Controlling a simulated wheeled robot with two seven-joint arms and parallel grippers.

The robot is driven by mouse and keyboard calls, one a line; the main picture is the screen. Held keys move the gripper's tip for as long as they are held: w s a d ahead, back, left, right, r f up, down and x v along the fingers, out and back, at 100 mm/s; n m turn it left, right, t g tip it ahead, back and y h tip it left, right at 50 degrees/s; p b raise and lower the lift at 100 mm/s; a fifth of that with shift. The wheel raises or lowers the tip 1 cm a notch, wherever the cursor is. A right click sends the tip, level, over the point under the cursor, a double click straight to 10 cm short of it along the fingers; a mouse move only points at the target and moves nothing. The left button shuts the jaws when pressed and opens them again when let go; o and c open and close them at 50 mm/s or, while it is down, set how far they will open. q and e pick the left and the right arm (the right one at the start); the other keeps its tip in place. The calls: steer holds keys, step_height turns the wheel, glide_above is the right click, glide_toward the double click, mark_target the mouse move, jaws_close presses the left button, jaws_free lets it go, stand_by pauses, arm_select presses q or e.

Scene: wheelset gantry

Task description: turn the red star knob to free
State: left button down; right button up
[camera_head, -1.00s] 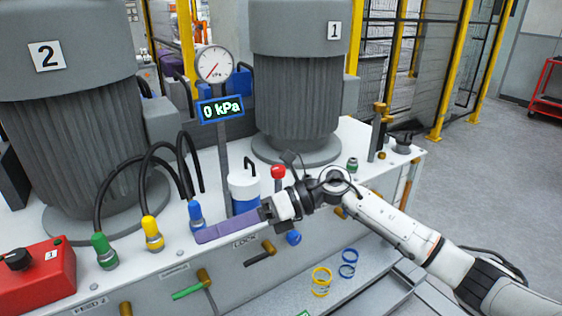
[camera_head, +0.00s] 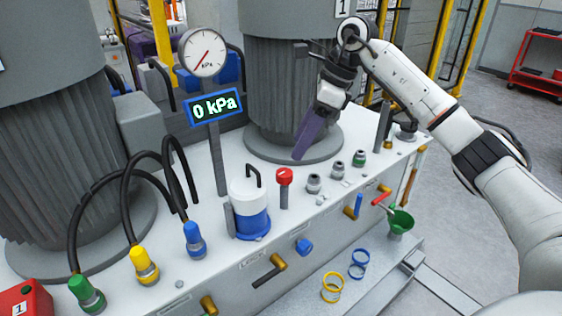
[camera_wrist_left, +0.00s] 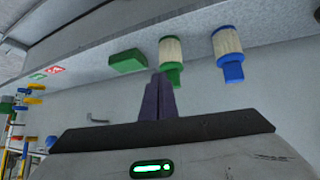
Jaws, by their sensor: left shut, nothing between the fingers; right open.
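The red knob (camera_head: 285,176) stands on a short grey stem on the bench top, right of the blue and white canister, in the head view. Its star shape is too small to make out. My right gripper (camera_head: 299,154) is open, with purple fingers pointing down and left. Its tips show just above and right of the knob in the picture, apart from it; the depth between them is unclear. My left gripper is outside the head view. In the left wrist view its purple fingers (camera_wrist_left: 158,96) are together with nothing between them.
The canister (camera_head: 252,222) and gauge post (camera_head: 217,160) stand left of the knob, small grey fittings (camera_head: 313,184) to its right, a large ribbed motor (camera_head: 290,95) behind. Green (camera_wrist_left: 170,60) and blue (camera_wrist_left: 228,50) cylindrical parts lie beyond my left fingers.

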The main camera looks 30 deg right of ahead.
mark_target(285, 172)
steer(key=x, duration=0.7)
steer(key=shift+s+a+f, duration=0.15)
steer(key=shift+s, duration=0.05)
steer(key=shift+w+a+f, duration=0.15)
steer(key=shift+f, duration=0.4)
steer(key=c, duration=1)
arm_select(q)
steer(key=shift+s+f, duration=0.1)
steer(key=shift+s, duration=0.35)
arm_select(e)
steer(key=shift+c, duration=0.2)
